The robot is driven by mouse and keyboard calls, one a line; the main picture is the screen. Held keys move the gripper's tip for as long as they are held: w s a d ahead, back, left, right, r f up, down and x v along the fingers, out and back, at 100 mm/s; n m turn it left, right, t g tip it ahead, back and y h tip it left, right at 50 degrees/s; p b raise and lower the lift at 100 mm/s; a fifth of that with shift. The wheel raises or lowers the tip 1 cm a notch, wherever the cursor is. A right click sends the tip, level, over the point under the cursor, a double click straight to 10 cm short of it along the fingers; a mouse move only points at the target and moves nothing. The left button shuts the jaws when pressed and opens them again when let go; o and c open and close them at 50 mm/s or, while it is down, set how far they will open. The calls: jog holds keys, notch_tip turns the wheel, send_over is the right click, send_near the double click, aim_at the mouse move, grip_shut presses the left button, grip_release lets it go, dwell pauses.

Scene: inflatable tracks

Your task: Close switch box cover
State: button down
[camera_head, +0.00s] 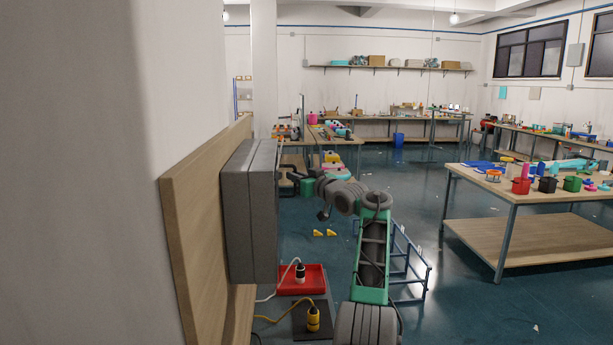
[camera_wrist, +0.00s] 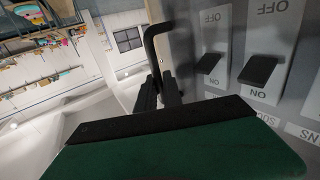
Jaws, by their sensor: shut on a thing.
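The grey switch box (camera_head: 235,215) is fixed to a wooden board on the left wall. Its front layer, which looks like the cover (camera_head: 264,215), lies against the body with a thin seam between them; I cannot tell whether it is fully shut. My gripper (camera_head: 293,178) is at the front of the box, and in the wrist view its dark fingers (camera_wrist: 158,92) are shut on a black bent handle (camera_wrist: 149,46). A grey panel with black switches (camera_wrist: 262,69) marked OFF and ON shows to the right of the handle. The fingertips' exact contact is partly hidden.
The wooden board (camera_head: 178,240) backs the box. Below it are a red tray (camera_head: 312,279) and a yellow plug (camera_head: 313,319) with cables. A blue metal frame (camera_head: 410,262) stands right of my arm. A wooden table (camera_head: 545,201) with bins is at the right, with open floor between.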

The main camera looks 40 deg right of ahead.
jog(key=shift+w+a+f, duration=0.1)
jog(key=shift+w+f, duration=0.05)
jog(key=shift+w, duration=0.05)
jog(key=shift+s+f, duration=0.15)
jog(key=c, duration=1.5)
grip_release()
jog(key=shift+d, duration=0.25)
jog(key=shift+a, duration=0.1)
